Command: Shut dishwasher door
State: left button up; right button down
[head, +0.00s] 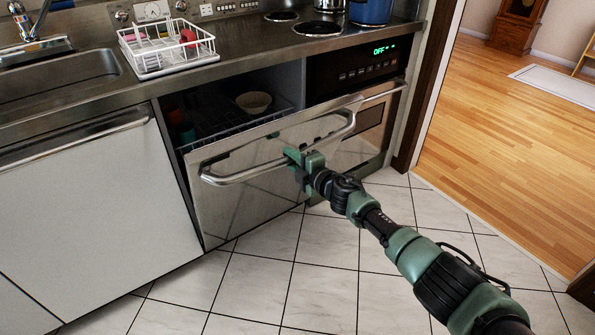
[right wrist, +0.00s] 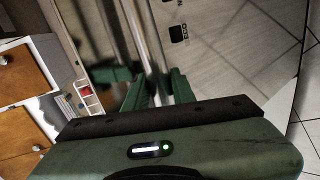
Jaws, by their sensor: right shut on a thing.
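The dishwasher door (head: 225,207) is a shiny metal front with a long curved bar handle (head: 235,178). It stands partly open, its top edge tilted out from the counter, with a gap above it. My right gripper (head: 300,160) is shut on the handle, near the middle of the bar. In the right wrist view the fingers (right wrist: 150,85) are on either side of the handle bar (right wrist: 178,65). Through the gap, a rack holds a pale bowl (head: 254,102) and some dim cups at the left. My left gripper is not in view.
The counter above holds a white dish rack (head: 168,48), a sink (head: 60,80) and a hob with a blue pot (head: 371,12). An oven (head: 358,70) with a lit display is right of the dishwasher. Tiled floor (head: 290,275) in front is clear.

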jog(key=shift+w+a+r, duration=0.45)
jog(key=shift+w+r, duration=0.1)
jog(key=shift+r, duration=0.05)
jog(key=c, duration=1.2)
grip_release()
jog(key=shift+f, duration=0.1)
jog(key=shift+f, duration=0.1)
